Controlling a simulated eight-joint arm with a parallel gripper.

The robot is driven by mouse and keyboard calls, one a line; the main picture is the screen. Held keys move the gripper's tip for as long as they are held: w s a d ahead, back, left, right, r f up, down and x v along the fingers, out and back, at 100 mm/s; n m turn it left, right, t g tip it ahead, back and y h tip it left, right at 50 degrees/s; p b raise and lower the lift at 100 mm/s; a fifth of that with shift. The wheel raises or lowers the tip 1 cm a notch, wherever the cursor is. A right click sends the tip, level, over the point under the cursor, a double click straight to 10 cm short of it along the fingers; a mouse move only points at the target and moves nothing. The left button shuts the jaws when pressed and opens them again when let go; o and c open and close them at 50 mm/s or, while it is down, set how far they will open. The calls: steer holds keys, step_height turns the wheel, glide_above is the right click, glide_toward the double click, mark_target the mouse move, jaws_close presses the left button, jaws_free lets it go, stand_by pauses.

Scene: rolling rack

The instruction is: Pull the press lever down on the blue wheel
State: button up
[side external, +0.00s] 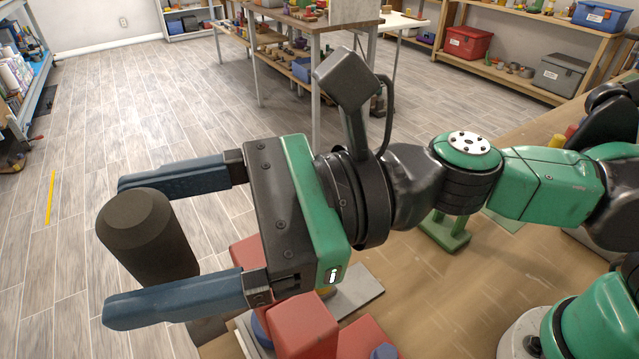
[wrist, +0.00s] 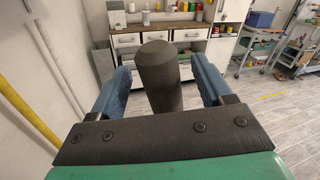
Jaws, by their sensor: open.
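A dark grey cylindrical handle (side external: 150,238), which looks like the press lever's grip, stands between the two blue fingers of my gripper (side external: 118,249). In the wrist view the handle (wrist: 160,78) rises between the spread fingers of my gripper (wrist: 161,68), with gaps showing on both sides. My gripper is open around it, not clamped. The handle's lower end is partly hidden behind the near finger. A bit of blue (side external: 262,328), possibly the blue wheel, shows beside red blocks below my gripper; most of it is hidden.
Red blocks (side external: 305,328) sit on the wooden table (side external: 420,300) just under my gripper. A green stand (side external: 445,232) is on the table under my arm. Shelves and benches stand farther back, across open floor. In the wrist view, a yellow pipe (wrist: 28,112) runs along the left wall.

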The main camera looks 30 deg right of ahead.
steer(key=shift+x, duration=1.35)
jaws_close()
stand_by(0.5)
